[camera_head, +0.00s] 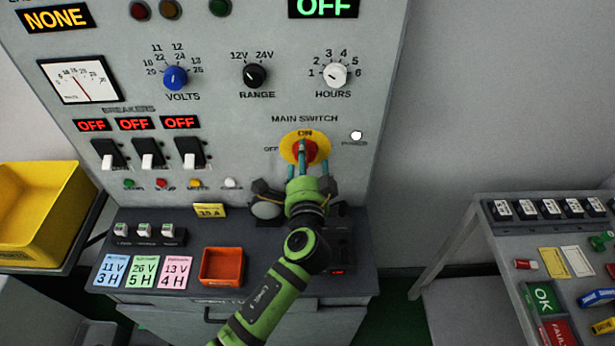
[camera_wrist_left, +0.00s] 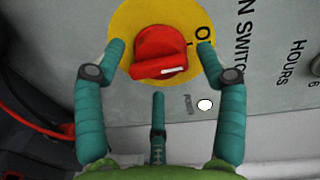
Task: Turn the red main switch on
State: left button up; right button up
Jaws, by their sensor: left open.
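The main switch is a red knob (camera_wrist_left: 161,52) on a round yellow plate (camera_head: 287,147) on the grey panel. ON is lettered at the plate's top and OFF to its left. In the wrist view the knob's white line is at the end of the handle towards the ON side. My left gripper (camera_head: 308,168) is open in front of the switch. Its teal fingers stand on either side of the knob in the wrist view (camera_wrist_left: 158,75), with one more finger below. Contact cannot be told. In the head view the fingers hide part of the knob. My right gripper is not in view.
A white power lamp (camera_head: 356,135) sits right of the switch. Breakers (camera_head: 148,155) with red OFF displays are at left. An orange tray (camera_head: 222,284) and coloured cards (camera_head: 144,271) lie on the ledge. A yellow bin (camera_head: 38,247) stands left; another bench (camera_head: 490,236) stands right.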

pick_arm(q)
jog(key=s, duration=1.1)
jog(key=shift+s+d+r, duration=0.15)
jog(key=shift+r, duration=0.3)
